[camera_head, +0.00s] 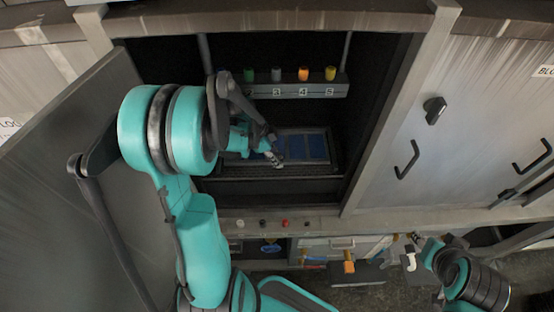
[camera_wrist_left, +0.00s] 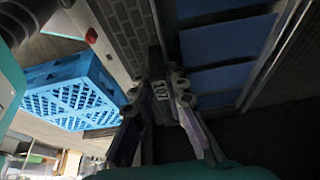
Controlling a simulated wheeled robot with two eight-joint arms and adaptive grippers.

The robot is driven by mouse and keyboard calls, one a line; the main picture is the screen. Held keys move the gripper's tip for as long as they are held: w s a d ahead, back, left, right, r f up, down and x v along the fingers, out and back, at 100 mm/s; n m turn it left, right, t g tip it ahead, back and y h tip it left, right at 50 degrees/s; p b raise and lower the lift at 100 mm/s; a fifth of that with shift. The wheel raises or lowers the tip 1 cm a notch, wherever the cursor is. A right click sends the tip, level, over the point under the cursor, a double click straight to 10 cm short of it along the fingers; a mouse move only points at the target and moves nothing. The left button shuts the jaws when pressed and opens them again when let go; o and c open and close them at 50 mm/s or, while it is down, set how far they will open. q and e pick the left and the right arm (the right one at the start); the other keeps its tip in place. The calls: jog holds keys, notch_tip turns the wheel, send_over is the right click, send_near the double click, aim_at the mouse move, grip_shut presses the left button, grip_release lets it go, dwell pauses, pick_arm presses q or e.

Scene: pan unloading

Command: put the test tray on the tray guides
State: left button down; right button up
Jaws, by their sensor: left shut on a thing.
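The test tray (camera_head: 308,146), dark-framed with blue panels, is inside the open cabinet in the head view. It also shows at the upper right of the left wrist view (camera_wrist_left: 222,40), beside a tag that seems to read 107 (camera_wrist_left: 160,91). My left gripper (camera_head: 274,154) reaches into the cabinet and is shut on the tray's near left edge; its fingers show in the wrist view (camera_wrist_left: 165,118). Dark rails (camera_head: 280,180) that look like the tray guides run below the tray; I cannot tell whether it touches them. My right gripper (camera_head: 411,254) is outside, low at the right, its jaws too small to read.
An open door (camera_head: 50,150) stands left of the opening. Several coloured knobs on a numbered bar (camera_head: 295,89) hang above the tray. Closed doors with handles (camera_head: 407,160) are at the right. A blue crate (camera_wrist_left: 70,95) shows in the left wrist view.

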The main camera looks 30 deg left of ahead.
pick_arm(q)
jog(key=shift+s, duration=0.1)
jog(key=c, duration=1.5)
grip_release()
jog(key=shift+c, duration=0.2)
jog(key=shift+r, duration=0.1)
jog(key=p+v, duration=0.3)
jog(key=v, duration=0.9)
jog(key=s+d+r+n+t+y, duration=0.2)
jog(key=s+d+n, duration=0.2)
jog(key=d, duration=0.3)
jog(key=s+d+r+n+t+y, duration=0.2)
jog(key=s+d+r+n, duration=0.1)
jog(key=d+n, duration=0.4)
jog(key=shift+s+d+r+n+t, duration=0.3)
jog(key=shift+s+d+t, duration=0.1)
jog(key=shift+s, duration=0.4)
